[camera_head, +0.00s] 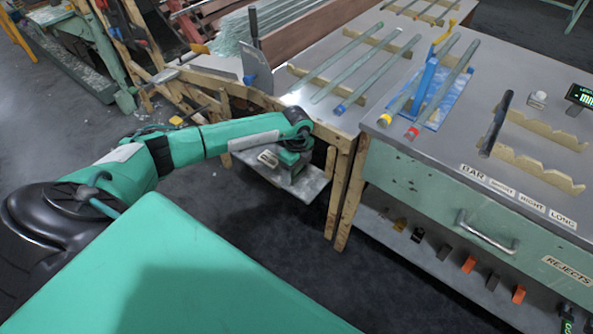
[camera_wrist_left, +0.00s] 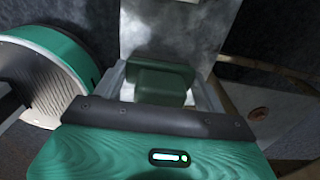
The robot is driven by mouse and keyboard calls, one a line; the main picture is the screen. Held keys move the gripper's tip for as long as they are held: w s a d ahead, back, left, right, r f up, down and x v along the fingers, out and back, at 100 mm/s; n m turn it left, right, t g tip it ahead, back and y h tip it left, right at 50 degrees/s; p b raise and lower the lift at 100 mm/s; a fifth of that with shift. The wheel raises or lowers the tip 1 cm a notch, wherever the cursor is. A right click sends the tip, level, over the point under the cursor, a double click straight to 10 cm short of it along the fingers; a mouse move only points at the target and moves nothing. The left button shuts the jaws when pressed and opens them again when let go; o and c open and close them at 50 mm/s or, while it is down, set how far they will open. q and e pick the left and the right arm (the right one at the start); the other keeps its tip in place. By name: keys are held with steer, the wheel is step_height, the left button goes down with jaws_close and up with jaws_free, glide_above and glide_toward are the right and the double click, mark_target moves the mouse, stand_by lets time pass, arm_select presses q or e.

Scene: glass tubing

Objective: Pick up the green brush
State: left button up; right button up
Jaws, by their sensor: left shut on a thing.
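The green brush (camera_wrist_left: 160,80) shows in the left wrist view as a dark green block between the two fingers of my left gripper (camera_wrist_left: 162,88). The gripper is shut on it. Its bristles are not visible. In the head view my left gripper (camera_head: 292,160) is low over a small metal shelf (camera_head: 307,187), at the end of my teal arm. The wrist and the gripper hide most of the brush there. I cannot tell whether the brush still touches the shelf. My right gripper is not in view.
A wooden frame (camera_head: 345,190) stands right of the shelf, close to the gripper. Above are metal benches with glass tubes (camera_head: 395,62) on notched wooden racks and a blue stand (camera_head: 428,85). A green drawer cabinet (camera_head: 440,205) is at right. The dark floor in front is clear.

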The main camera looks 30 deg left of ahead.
arm_select(q)
steer(key=shift+r, duration=0.15)
steer(key=shift+r, duration=0.25)
step_height(320, 180, up, 19)
steer(key=p, duration=0.1)
steer(key=shift+r, duration=0.15)
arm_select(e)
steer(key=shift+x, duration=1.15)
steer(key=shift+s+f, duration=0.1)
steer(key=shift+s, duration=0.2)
